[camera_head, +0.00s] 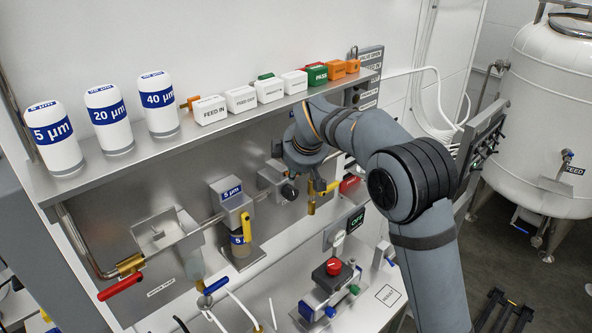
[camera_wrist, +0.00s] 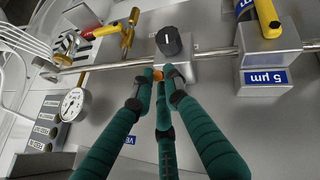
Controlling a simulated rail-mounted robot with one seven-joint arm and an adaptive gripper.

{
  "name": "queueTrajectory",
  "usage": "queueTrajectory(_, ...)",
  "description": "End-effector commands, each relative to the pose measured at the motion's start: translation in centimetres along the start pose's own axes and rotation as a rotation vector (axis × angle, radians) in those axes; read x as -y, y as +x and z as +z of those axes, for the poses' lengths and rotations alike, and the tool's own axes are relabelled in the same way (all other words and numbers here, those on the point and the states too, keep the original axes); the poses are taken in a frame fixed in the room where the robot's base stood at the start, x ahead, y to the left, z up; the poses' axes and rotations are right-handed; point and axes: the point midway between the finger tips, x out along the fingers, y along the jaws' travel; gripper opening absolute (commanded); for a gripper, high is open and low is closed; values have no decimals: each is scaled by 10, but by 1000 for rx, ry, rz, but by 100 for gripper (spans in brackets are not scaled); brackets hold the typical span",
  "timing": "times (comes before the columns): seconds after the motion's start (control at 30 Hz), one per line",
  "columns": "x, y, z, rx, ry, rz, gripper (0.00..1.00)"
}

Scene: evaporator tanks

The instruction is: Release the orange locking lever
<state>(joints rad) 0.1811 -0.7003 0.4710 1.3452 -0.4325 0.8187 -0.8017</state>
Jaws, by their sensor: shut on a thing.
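The orange lever (camera_wrist: 158,75) shows as a small orange patch in the wrist view, beside the grey valve block (camera_wrist: 185,66) with the black knob (camera_wrist: 169,42). My gripper (camera_wrist: 158,80) has green ribbed fingers, and their tips are closed around the orange part. The fingertips cover most of the lever, so its full shape and angle are hidden. In the head view my wrist hangs in front of the panel below the shelf, near the black knob (camera_head: 290,191); the fingertips and lever cannot be made out there.
A steel pipe (camera_wrist: 215,53) runs through the block. The shelf (camera_head: 215,131) above my wrist carries filters and labelled blocks. A red button (camera_head: 333,266) stands below.

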Motion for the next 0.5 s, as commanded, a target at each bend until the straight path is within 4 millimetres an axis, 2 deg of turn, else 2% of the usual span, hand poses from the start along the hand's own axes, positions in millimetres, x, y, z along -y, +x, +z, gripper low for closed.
queueTrajectory(0.07,5,2,0,3,1,-10,0)
queueTrajectory(0.1,5,2,0,4,1,-10,14)
queueTrajectory(0.37,3,1,0,2,1,-6,30)
queueTrajectory(0.5,2,1,0,1,2,-4,30)
